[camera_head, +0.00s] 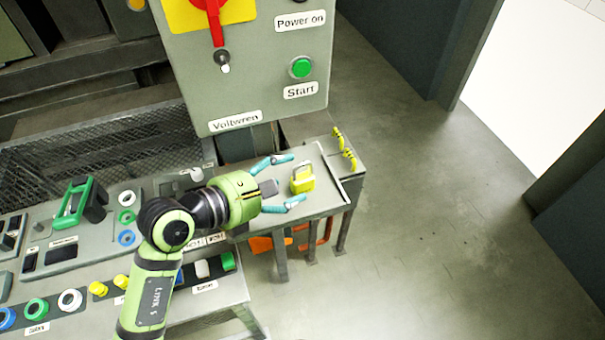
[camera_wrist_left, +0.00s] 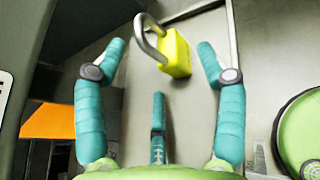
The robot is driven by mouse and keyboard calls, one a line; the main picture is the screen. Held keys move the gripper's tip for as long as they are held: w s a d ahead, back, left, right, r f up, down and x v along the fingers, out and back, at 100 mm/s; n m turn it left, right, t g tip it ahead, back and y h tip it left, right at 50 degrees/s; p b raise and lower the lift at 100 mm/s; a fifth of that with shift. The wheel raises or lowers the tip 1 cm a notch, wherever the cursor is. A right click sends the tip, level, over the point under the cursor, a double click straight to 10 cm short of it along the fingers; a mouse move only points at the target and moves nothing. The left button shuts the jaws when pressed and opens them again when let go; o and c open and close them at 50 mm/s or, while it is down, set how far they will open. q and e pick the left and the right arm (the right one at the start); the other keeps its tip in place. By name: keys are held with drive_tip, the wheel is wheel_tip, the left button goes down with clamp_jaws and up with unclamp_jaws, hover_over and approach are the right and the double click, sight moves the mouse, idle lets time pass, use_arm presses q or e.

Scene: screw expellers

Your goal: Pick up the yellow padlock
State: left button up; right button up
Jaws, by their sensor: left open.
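The yellow padlock (camera_head: 302,180) is on the grey side table (camera_head: 326,204), near its right end. My left gripper (camera_head: 290,180) is open, its teal fingers pointing at the padlock from the left. In the left wrist view the padlock (camera_wrist_left: 176,54) shows its yellow body and grey shackle, just beyond and between the spread fingertips of the left gripper (camera_wrist_left: 160,62). The fingers look apart from it. My right gripper is not in view.
A control panel (camera_head: 240,75) with a red switch and green button hangs above. A bench with a green-framed object (camera_head: 78,203) and coloured rings lies left. Orange objects (camera_head: 265,243) are below the table. The floor (camera_head: 440,230) at right is clear.

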use_arm(q)
drive_tip(key=shift+x, duration=0.85)
clamp_jaws()
wheel_tip(320, 180, up, 4)
drive_tip(key=shift+r, duration=0.15)
drive_tip(key=d+r+b, duration=0.2)
drive_tip(key=d+r, duration=0.4)
drive_tip(key=d, duration=0.5)
drive_tip(key=shift+d+r, duration=0.3)
drive_tip(key=shift+r, duration=0.05)
